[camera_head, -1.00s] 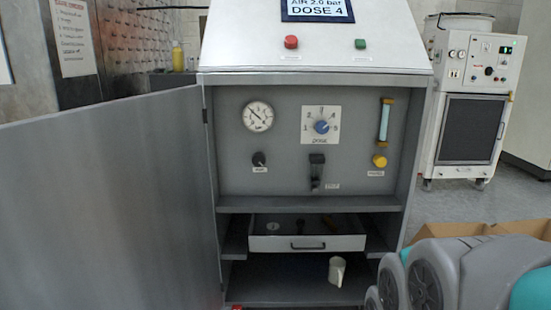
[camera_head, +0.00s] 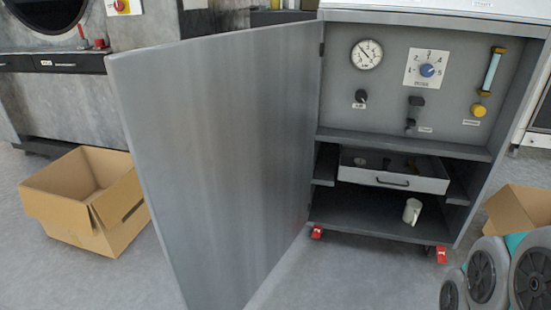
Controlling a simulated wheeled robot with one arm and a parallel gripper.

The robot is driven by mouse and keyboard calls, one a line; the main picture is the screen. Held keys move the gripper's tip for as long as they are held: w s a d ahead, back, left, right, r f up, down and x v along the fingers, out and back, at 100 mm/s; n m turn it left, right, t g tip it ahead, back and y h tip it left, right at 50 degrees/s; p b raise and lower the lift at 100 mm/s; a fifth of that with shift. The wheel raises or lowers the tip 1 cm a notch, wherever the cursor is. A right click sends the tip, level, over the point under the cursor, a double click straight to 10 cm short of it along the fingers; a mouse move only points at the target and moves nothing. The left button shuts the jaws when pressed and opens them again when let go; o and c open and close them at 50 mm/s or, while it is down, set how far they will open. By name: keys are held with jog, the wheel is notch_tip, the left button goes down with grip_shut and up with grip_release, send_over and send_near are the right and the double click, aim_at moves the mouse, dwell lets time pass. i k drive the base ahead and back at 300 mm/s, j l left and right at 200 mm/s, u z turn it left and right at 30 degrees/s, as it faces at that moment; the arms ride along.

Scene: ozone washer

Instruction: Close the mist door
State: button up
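The mist door (camera_head: 225,150) is a large plain grey panel hinged on the left side of the grey cabinet (camera_head: 395,138). It stands wide open, swung out to the left and towards me. The cabinet's inside is in full view, with a gauge (camera_head: 367,54), a blue dial (camera_head: 427,70), a drawer (camera_head: 395,176) and a white cup (camera_head: 411,211) on the bottom shelf. My gripper is not in view.
An open cardboard box (camera_head: 88,200) stands on the floor left of the door. Another cardboard box (camera_head: 520,212) is at the right, beside the cabinet. Red feet (camera_head: 317,232) show under the cabinet. The floor in front of the cabinet looks clear.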

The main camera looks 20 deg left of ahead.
aim_at(219, 129)
jog(key=k+j, duration=0.1)
jog(key=j, duration=0.3)
jog(key=k+j+z, duration=0.15)
jog(key=j, duration=0.65)
jog(key=k+j+z, duration=0.1)
jog(key=j, duration=0.3)
jog(key=k+j+z, duration=0.1)
jog(key=j, duration=0.25)
jog(key=k, duration=0.1)
